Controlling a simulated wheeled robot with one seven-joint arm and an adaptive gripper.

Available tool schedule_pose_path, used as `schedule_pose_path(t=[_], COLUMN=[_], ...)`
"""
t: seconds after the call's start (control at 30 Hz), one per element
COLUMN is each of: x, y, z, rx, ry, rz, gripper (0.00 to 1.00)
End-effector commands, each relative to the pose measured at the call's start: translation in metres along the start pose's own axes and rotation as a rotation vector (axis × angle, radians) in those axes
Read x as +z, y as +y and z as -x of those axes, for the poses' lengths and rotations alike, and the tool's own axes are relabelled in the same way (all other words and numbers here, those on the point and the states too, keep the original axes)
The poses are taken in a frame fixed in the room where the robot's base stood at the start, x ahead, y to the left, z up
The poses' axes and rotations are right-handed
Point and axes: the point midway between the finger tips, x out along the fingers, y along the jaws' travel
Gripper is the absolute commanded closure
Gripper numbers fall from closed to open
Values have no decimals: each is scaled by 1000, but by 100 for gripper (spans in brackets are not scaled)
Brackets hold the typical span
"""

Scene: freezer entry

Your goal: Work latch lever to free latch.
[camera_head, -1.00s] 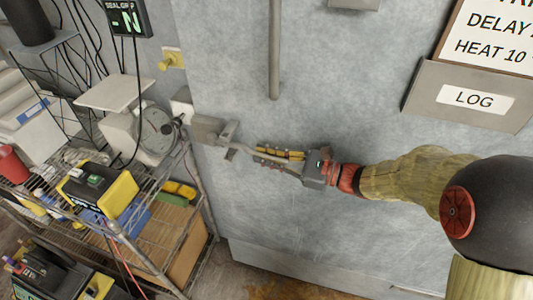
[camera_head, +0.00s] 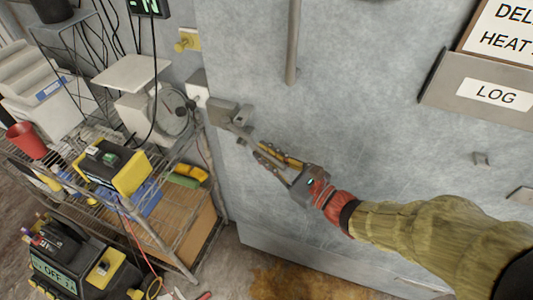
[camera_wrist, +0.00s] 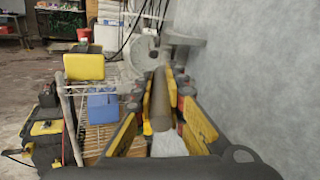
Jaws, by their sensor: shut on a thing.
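The grey metal latch (camera_head: 222,112) is fixed near the left edge of the grey freezer door. Its lever (camera_head: 242,132) slopes down and right from it. My gripper (camera_head: 266,157) is at the lever, with yellow-padded fingers on either side of it. In the wrist view, my gripper (camera_wrist: 160,103) is shut on the lever (camera_wrist: 160,95), a grey rod running between the pads toward the latch (camera_wrist: 182,39). The inner latch parts are hidden.
A wire shelf rack (camera_head: 178,232) with a yellow-black device (camera_head: 112,165) and a round gauge (camera_head: 172,108) stands left of the door. A LOG holder (camera_head: 485,90) and a vertical bar (camera_head: 294,40) are on the door. The door face below my arm is clear.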

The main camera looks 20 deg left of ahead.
Motion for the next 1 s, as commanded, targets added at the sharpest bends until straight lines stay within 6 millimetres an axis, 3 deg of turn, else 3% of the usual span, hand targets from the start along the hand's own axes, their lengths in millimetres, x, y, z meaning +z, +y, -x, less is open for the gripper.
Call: schedule_pose_path(t=[0.37,0.77,1.0], x=[5,2,2], y=[-2,-1,-2], z=[-1,0,23], rx=[0,0,-4], ry=[-10,-5,-3], rz=[5,2,2], gripper=[68,68,68])
